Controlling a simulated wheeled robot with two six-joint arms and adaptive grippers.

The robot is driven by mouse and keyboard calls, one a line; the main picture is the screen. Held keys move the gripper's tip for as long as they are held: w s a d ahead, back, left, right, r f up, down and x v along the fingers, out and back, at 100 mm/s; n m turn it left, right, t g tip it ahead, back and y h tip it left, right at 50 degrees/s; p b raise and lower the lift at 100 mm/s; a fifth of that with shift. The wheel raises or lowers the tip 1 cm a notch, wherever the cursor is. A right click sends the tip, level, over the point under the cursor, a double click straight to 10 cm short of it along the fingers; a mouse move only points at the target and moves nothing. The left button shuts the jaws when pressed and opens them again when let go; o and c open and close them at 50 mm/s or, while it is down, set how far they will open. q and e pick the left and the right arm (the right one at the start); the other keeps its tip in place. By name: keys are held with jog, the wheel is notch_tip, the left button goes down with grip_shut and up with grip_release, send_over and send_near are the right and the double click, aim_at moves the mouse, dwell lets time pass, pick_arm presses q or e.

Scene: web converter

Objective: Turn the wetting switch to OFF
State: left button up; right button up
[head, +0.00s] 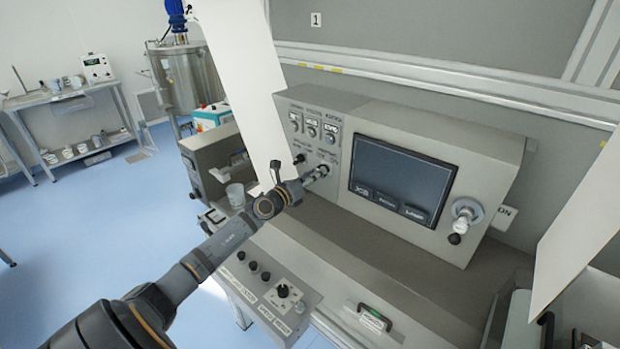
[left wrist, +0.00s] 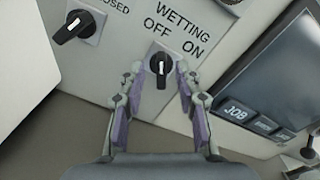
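The wetting switch (left wrist: 161,72) is a black knob on a pale square plate, with OFF and ON printed above it. Its white mark points straight up in the left wrist view, toward the word OFF. My left gripper (left wrist: 160,68) has one finger on each side of the knob, with narrow gaps showing, so it looks open around it. In the head view my left gripper (head: 318,172) reaches the lower left of the control panel (head: 335,160) and mostly hides the switch. My right gripper does not show.
A second black knob (left wrist: 78,25) sits left of the wetting switch. A dark touchscreen (head: 400,180) lies to the right on the panel. A white web sheet (head: 240,75) hangs at the left. A lower console with knobs (head: 283,292) stands below my arm.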

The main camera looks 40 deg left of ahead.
pick_arm(q)
jog(key=s, duration=0.6)
jog(key=shift+a, duration=0.15)
jog(key=shift+s, duration=0.15)
